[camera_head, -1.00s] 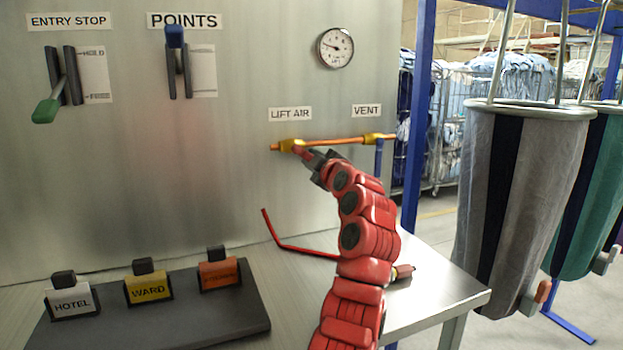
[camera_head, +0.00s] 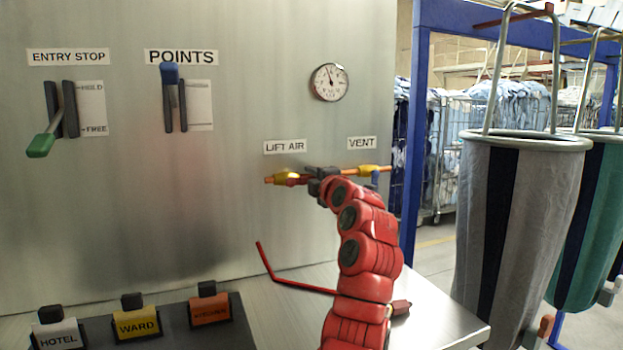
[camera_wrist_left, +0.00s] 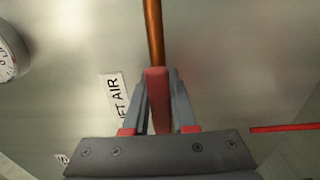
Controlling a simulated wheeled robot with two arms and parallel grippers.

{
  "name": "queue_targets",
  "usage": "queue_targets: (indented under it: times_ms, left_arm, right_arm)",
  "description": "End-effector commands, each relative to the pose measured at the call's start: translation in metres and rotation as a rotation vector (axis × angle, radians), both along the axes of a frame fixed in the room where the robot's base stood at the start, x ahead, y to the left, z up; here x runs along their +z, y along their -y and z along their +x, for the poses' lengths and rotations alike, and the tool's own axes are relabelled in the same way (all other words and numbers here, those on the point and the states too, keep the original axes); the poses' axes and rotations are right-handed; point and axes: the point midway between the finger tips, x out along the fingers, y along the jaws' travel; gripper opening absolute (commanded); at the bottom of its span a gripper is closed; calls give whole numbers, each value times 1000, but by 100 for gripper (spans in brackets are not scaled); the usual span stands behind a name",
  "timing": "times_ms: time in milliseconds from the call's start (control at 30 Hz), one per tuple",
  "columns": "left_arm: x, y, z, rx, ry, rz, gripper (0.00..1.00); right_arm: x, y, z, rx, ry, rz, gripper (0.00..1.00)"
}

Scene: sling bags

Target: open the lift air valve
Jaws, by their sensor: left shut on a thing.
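The lift air valve (camera_head: 281,178) is a yellow body on a copper pipe, under the LIFT AIR label (camera_head: 285,147). Its red lever (camera_head: 297,181) points right, roughly along the pipe. My left gripper (camera_head: 312,183) is at the lever's end. In the left wrist view the red lever (camera_wrist_left: 157,95) sits between the fingers of my left gripper (camera_wrist_left: 160,95), which is shut on it. The copper pipe (camera_wrist_left: 154,30) runs in line beyond it. The lever's tip is hidden by the gripper in the head view. My right gripper is not in view.
A pressure gauge (camera_head: 330,82) is above. A bent red rod (camera_head: 290,284) lies below the pipe.

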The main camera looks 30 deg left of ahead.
Motion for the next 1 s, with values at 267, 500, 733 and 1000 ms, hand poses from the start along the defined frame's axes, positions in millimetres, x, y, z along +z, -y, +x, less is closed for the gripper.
queue_targets:
  times_ms: [267,500,733,1000]
  left_arm:
    - [3,0,0,-1,14,-7,0]
    - [3,0,-1,-1,15,-6,33]
    - [2,0,0,-1,12,-6,55]
    - [2,3,-2,-1,12,-5,55]
  right_arm:
    - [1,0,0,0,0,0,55]
    - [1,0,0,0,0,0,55]
    - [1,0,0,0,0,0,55]
    - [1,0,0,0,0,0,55]
